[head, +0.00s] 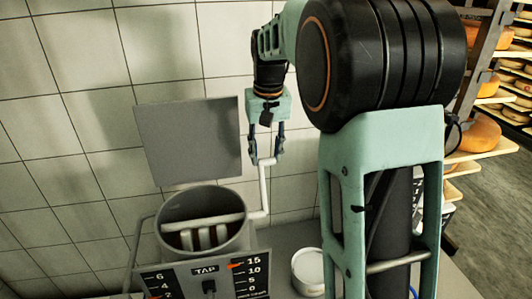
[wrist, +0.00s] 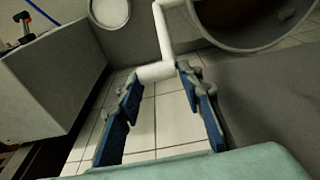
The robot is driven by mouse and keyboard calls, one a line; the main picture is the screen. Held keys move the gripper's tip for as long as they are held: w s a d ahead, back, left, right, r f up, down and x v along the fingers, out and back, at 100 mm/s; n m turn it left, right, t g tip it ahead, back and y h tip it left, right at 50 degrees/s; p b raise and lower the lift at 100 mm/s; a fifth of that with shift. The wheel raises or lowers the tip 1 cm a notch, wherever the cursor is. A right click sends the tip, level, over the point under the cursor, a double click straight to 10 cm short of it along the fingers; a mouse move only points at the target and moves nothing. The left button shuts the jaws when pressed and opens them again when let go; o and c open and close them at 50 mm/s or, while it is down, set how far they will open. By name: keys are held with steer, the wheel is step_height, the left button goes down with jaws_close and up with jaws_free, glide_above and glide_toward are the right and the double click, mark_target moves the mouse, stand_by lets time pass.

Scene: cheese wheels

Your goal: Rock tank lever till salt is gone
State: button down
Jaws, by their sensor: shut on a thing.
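The grey round tank (head: 243,240) stands low in the head view, with a pale bar and paddles (head: 205,238) across its open mouth. The pale lever (head: 264,192) rises from the tank's right side and bends into a short handle. My gripper (head: 265,152) is above and right of the tank, pointing down, shut on the lever handle. In the wrist view the handle (wrist: 155,72) lies between my fingertips (wrist: 158,78). The tank's dark mouth (wrist: 245,15) shows at upper right there. I cannot make out any salt inside.
A flat grey panel (head: 190,140) stands behind the tank by the tiled wall. A gauge board marked TAP (head: 215,280) is in front. A white tub (head: 308,268) sits to the right. Shelves with cheese wheels (head: 480,135) stand at far right.

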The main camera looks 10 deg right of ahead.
steer(key=shift+w+d, duration=0.25)
steer(key=shift+w, duration=0.15)
steer(key=c, duration=1.6)
jaws_free()
steer(key=shift+w+f, duration=0.1)
steer(key=shift+w, duration=0.05)
steer(key=shift+o, duration=1)
steer(key=shift+w+f, duration=0.2)
steer(key=shift+w, duration=0.1)
step_height(320, 180, up, 12)
steer(key=s, duration=0.2)
steer(key=shift+s, duration=0.15)
steer(key=shift+a+r, duration=0.1)
